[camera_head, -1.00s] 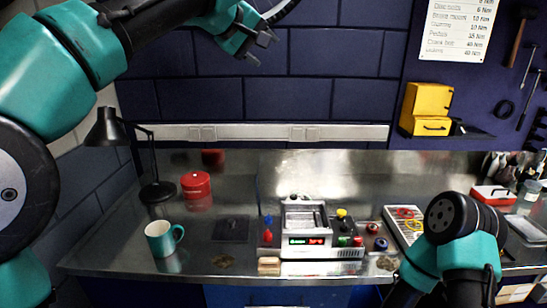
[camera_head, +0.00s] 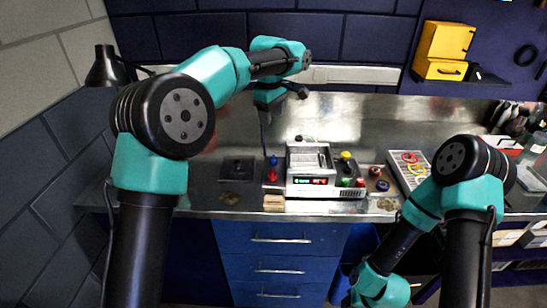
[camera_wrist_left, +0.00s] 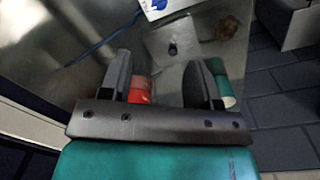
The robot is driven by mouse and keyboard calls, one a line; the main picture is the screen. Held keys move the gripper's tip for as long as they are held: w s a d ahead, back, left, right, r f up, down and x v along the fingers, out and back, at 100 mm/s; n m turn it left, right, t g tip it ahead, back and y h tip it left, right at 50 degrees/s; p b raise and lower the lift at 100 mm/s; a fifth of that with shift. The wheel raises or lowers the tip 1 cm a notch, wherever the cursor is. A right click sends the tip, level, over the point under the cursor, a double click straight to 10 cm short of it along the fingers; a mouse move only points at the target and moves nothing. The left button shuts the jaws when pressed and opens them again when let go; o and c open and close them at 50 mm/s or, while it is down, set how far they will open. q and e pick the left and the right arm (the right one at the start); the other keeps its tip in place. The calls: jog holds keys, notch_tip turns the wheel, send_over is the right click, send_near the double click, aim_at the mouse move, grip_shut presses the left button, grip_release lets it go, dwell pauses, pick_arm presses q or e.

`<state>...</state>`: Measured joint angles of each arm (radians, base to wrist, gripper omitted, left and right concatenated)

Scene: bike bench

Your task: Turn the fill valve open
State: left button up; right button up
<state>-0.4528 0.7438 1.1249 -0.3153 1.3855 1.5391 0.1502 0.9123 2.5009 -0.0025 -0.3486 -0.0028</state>
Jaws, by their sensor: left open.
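A silver machine (camera_head: 311,162) with a lit display stands mid-bench. On its left side are a blue knob (camera_head: 273,160) and a red knob (camera_head: 271,175); I cannot tell which part is the fill valve. More coloured knobs, yellow (camera_head: 346,156), green and red, sit on its right. My left gripper (camera_head: 266,138) hangs above and behind the machine's left side, apart from the knobs. In the left wrist view its two dark fingers (camera_wrist_left: 158,82) are spread and empty. A blue mark on a white surface (camera_wrist_left: 163,8) shows at the top there. My right gripper is out of frame.
A dark pad (camera_head: 237,170) lies left of the machine. In the left wrist view, a red object (camera_wrist_left: 140,86) and a teal rim (camera_wrist_left: 220,78) show beyond the fingers. A tray with coloured rings (camera_head: 411,170) stands right of the machine.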

aim_at(273, 157)
pick_arm(q)
jog(key=f, duration=1.7)
jog(key=shift+w+d+f, duration=0.2)
jog(key=shift+w+d, duration=0.1)
jog(key=shift+w, duration=0.1)
jog(key=c, duration=0.9)
